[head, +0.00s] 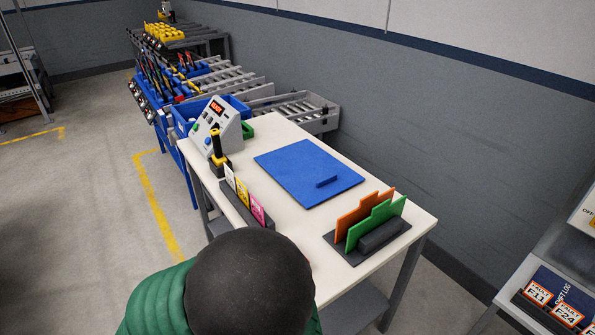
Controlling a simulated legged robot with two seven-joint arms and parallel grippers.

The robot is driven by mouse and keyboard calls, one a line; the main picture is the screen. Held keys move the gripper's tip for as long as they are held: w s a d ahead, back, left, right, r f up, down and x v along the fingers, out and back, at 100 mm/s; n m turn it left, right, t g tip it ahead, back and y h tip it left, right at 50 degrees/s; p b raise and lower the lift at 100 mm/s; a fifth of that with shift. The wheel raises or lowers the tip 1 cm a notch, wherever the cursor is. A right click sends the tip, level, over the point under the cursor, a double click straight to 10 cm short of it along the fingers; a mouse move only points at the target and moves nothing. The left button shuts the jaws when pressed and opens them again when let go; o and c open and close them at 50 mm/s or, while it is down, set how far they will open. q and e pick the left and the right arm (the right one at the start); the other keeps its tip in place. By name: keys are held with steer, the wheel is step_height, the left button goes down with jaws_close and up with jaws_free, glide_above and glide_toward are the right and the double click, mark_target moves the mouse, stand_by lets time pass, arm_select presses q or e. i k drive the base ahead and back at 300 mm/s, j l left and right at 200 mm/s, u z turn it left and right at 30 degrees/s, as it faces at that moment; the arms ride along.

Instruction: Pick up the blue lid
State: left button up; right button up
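The blue lid (308,172) is a flat rectangular panel lying on the white table (275,132). A small raised blue handle (327,181) sits on it near its right-hand front edge. The whole top of the lid shows and nothing rests on it. I cannot tell whether anything lies under it. Neither of my grippers is in view.
A file holder (340,247) with orange and green folders stands right of the lid. A grey control box (215,130), yellow-black tool (217,150) and card rack (238,208) stand left. A dark rounded shape (250,285) over green ribbed material hides the table's near edge.

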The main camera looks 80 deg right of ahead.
mark_target(312, 176)
steer(key=z, duration=2.6)
steer(key=l+u, duration=0.15)
steer(key=u, duration=0.25)
steer(key=l+u, duration=0.2)
steer(key=u, duration=0.2)
steer(key=l+u, duration=0.2)
steer(key=u, duration=0.2)
steer(key=l+u, duration=0.15)
steer(key=u, duration=0.25)
